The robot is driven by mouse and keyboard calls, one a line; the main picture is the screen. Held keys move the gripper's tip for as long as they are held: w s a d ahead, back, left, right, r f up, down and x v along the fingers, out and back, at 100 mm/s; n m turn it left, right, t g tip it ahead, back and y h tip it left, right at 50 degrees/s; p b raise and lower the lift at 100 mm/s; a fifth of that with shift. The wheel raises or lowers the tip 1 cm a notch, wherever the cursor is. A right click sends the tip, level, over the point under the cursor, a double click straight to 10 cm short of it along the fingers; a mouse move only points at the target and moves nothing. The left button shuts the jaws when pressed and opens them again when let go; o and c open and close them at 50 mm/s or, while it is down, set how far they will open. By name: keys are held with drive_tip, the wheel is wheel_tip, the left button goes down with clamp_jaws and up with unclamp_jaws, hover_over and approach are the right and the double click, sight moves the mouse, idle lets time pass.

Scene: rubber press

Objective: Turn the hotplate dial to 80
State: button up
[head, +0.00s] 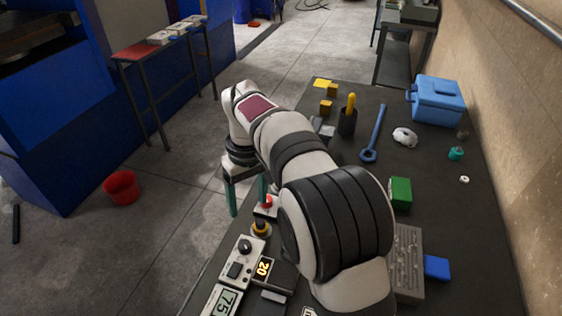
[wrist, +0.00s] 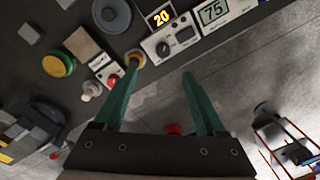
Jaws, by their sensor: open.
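A white control box (head: 236,262) near the bench's left edge carries a round black dial (head: 245,247) with a black square beside it. The dial also shows in the wrist view (wrist: 163,48). Next to the box a dark display reads 20 in yellow (head: 263,268). My gripper (head: 247,193) is open and empty, its teal fingers pointing down, beyond the box in the head view. In the wrist view my gripper (wrist: 160,70) has its fingertips apart, with the dial just beyond the gap. The fingers look clear of the dial. Any scale marks are too small to read.
A grey display reading 75 (head: 227,302) adjoins the box. A red button (head: 267,203) and a yellow-and-black knob (head: 260,227) stand close to my fingers. A green block (head: 400,192) and blue wrench (head: 374,135) lie farther off. Open floor lies left of the bench.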

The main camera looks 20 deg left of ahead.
sight(245, 243)
drive_tip(key=shift+n, duration=0.3)
drive_tip(key=f, duration=0.5)
drive_tip(key=a+f, duration=0.1)
drive_tip(key=f, duration=0.5)
drive_tip(key=a+f, duration=0.1)
drive_tip(key=f, duration=0.4)
drive_tip(key=shift+s+a+f, duration=0.1)
drive_tip(key=shift+s+f, duration=0.25)
clamp_jaws()
